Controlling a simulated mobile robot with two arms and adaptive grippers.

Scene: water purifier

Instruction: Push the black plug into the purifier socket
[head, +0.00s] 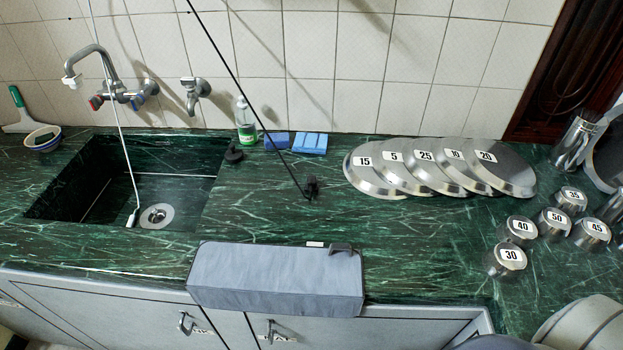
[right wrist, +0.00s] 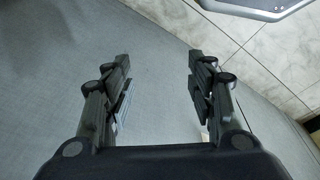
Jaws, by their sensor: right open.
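The black plug (head: 312,187) hangs at the lower end of a thin black cable, over or touching the middle of the green counter; I cannot tell which. A grey box (head: 275,280), which looks like the purifier, lies at the counter's front edge. A small black part (head: 343,249) and a white piece (head: 315,244) are at its back edge; I cannot make out the socket. My right gripper (right wrist: 158,72) is open and empty in the right wrist view, with a plain grey surface beyond it. Neither gripper can be made out in the head view.
A white cord with a white end (head: 132,219) hangs into the sink (head: 75,195). Overlapping metal lids (head: 365,183) and several numbered metal pots (head: 505,260) occupy the right. A soap bottle (head: 246,125) and blue sponges (head: 309,144) stand behind. The counter around the plug is mostly clear.

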